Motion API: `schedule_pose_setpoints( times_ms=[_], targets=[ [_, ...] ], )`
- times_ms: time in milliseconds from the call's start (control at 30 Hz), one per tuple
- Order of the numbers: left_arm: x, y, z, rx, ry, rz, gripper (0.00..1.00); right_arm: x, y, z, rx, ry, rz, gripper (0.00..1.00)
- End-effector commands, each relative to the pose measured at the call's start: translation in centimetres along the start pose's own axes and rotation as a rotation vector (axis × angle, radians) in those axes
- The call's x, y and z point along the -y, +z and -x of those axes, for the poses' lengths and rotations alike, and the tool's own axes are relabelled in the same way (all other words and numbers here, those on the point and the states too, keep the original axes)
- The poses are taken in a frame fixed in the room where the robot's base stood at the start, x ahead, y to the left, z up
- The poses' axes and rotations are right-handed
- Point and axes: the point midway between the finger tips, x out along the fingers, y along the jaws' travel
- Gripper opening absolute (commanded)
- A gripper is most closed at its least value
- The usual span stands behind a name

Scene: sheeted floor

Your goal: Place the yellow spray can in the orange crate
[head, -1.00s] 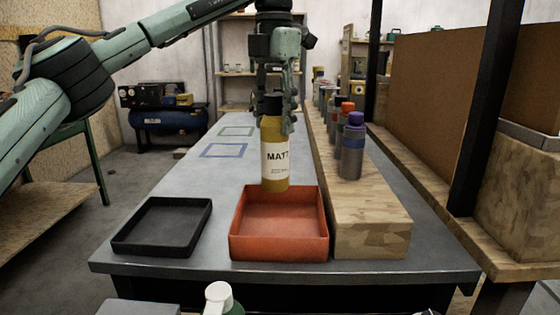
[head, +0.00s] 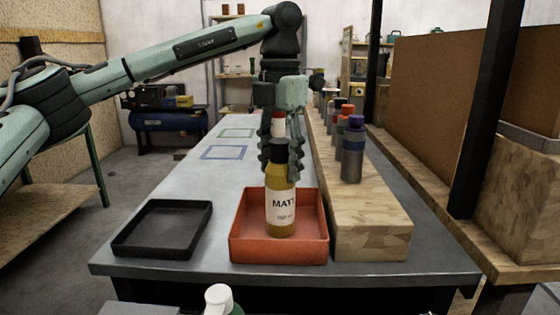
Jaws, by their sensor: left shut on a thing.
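The yellow spray can (head: 281,212) has a dark cap and a white label reading "MATT". It is upright, with its lower part inside the orange crate (head: 279,251). I cannot tell whether its base touches the crate floor. The crate is at the front of the grey table, and nothing else shows in it. My left gripper (head: 281,163) points down from above and is shut on the can's upper part, one finger on each side. My right gripper is not in view.
A black tray (head: 162,254) stands left of the crate. A wooden block (head: 371,240) is close on the right, with several capped cans on it, the nearest one purple-capped (head: 353,150). Green and blue outlined squares mark the table (head: 180,185). A white-capped bottle (head: 219,299) shows at the bottom edge.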

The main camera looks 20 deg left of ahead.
Motion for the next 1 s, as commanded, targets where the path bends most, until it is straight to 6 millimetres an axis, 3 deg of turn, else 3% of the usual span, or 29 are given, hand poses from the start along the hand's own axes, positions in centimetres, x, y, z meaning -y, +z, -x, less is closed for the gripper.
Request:
schedule_pose_setpoints(
  times_ms=[67, 100, 233, 667, 800, 1000],
  targets=[
    [0.0, 0.0, -0.1, 0.001, 0.000, 0.000, 0.00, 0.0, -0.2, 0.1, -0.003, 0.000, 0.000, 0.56],
    [0.0, 0.0, -0.2, 0.000, 0.000, 0.000, 0.49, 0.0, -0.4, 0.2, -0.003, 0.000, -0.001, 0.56],
    [0.0, 0.0, -0.1, 0.000, 0.000, 0.000, 0.65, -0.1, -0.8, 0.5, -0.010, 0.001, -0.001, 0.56],
    [0.0, 0.0, 0.5, 0.002, 0.000, 0.000, 0.68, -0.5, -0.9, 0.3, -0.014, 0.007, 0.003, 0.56],
    [0.1, 0.1, 2.8, 0.004, -0.001, 0.000, 0.68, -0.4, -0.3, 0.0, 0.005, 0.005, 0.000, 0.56],
    [0.1, 0.1, 7.3, 0.002, 0.000, 0.000, 0.68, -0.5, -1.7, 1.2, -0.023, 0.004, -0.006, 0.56]
  ],
)
